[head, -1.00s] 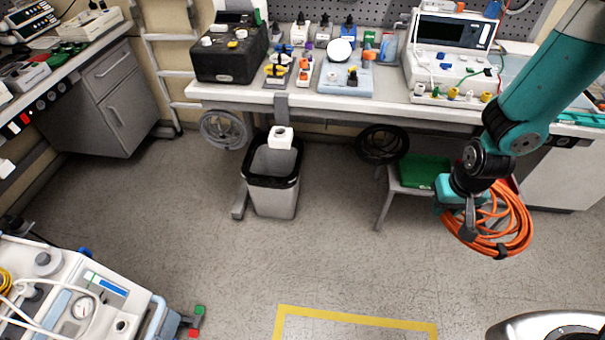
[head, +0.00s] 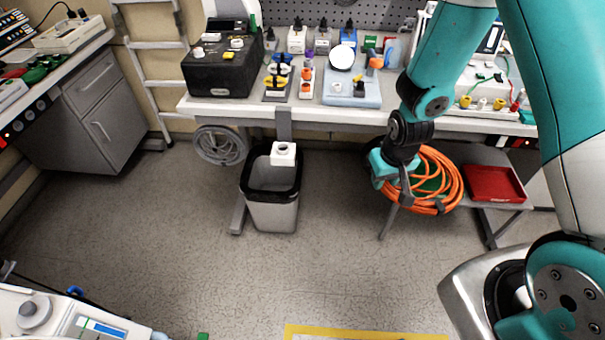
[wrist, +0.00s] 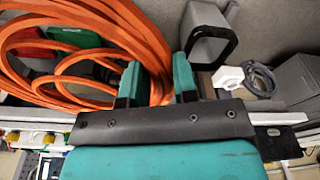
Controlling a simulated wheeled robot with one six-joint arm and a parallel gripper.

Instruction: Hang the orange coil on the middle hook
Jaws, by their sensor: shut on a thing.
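The orange coil (head: 447,180) hangs from my gripper (head: 397,186) in front of the right part of the workbench's underside. In the wrist view, a strand bundle of the orange coil (wrist: 78,78) passes between the two teal fingers of my gripper (wrist: 157,82), which is shut on it. A grey coil (head: 221,145) hangs under the bench's front edge at the left; it also shows in the wrist view (wrist: 262,80). I cannot clearly make out the middle hook.
A grey bin with a black rim (head: 271,213) stands under the white block. The workbench (head: 330,115) carries devices and small parts. A red tray (head: 493,184) sits on a low stand at the right. The floor (head: 320,275) in front is clear.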

